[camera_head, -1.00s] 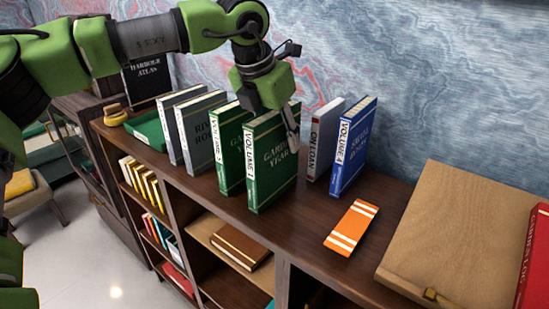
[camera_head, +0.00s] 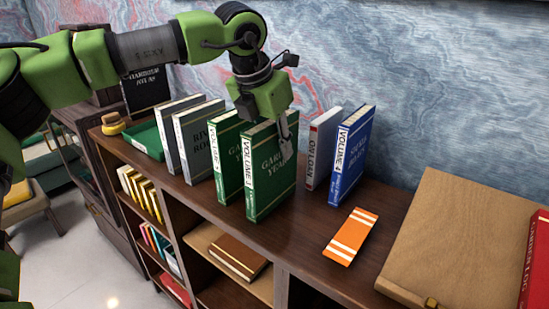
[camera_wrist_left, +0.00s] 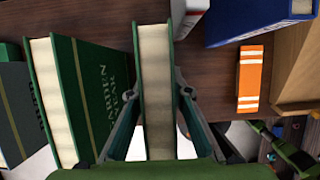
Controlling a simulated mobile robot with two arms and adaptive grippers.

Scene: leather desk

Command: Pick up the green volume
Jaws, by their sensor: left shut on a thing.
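Two green volumes stand upright side by side on the dark wooden shelf top. My left gripper (camera_head: 284,132) comes down from above onto the right-hand green volume (camera_head: 268,175) and is shut on its upper part. In the left wrist view this volume (camera_wrist_left: 156,85) lies between the two fingers (camera_wrist_left: 157,105), its pale page edge facing the camera. It still appears to rest on the shelf top. The other green volume (camera_head: 231,160) stands just to its left, and its cover (camera_wrist_left: 92,95) shows in the wrist view.
A grey-white book (camera_head: 322,148) and a blue book (camera_head: 352,155) stand to the right. Two grey books (camera_head: 200,145) stand left.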

